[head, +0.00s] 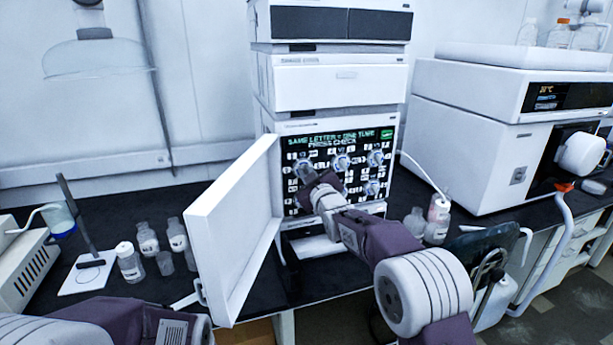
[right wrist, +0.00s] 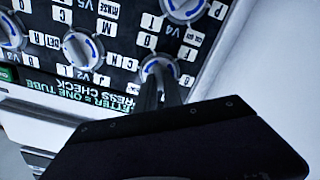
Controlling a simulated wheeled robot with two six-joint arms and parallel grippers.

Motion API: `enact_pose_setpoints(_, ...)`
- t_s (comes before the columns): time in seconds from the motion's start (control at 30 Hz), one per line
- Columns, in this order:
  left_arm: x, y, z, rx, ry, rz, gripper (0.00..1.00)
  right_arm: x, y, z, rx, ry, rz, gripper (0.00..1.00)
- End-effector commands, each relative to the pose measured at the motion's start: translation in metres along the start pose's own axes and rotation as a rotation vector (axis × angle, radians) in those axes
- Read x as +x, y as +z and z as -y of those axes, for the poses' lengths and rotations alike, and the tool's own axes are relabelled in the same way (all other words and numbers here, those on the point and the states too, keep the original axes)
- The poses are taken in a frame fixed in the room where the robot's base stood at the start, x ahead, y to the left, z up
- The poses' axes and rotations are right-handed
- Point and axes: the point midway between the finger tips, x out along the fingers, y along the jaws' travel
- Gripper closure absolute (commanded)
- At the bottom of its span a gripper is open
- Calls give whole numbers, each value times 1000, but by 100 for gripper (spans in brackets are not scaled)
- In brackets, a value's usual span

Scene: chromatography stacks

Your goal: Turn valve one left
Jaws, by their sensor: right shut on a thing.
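The valve panel (head: 357,180) on the front of the stack carries several round white knobs with lettered labels. My right gripper (head: 312,188) reaches up to the panel's upper left knob (head: 302,164). In the right wrist view the panel appears upside down, and my right gripper's narrow fingers (right wrist: 160,88) are shut on that knob (right wrist: 159,70). Its own label is hidden. The adjacent knob (right wrist: 82,47) is labelled V2, so the held one is in valve one's place. My left arm shows at the lower left, but its fingertips do not.
A white door (head: 232,232) stands open left of the panel. Bottles (head: 176,234) stand left of the door, and another bottle (head: 438,217) stands right of the stack. A large white instrument (head: 470,130) is at the right.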

Motion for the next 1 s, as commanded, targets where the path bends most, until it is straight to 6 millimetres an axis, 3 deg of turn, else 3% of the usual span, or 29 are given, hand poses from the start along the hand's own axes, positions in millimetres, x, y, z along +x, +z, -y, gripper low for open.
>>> enact_pose_setpoints(0.37, 0, 0, 0, 0, 0, 0, 47, 0, 0, 0, -9, -1, 0, 100)
enact_pose_setpoints(0.4, 0, 0, 0, 0, 0, 0, 47, 0, 0, 0, -9, -1, 0, 84)
enact_pose_setpoints(0.47, 0, 0, 0, 0, 0, 0, 47, 0, 0, 0, -9, -1, 0, 67)
enact_pose_setpoints(0.83, 2, 0, 0, 0, 0, 0, 47, -3, 1, 0, -7, -1, 0, 67)
enact_pose_setpoints(1.0, 11, 1, 0, 0, 0, 0, 47, -24, 2, 1, -7, 0, -1, 67)
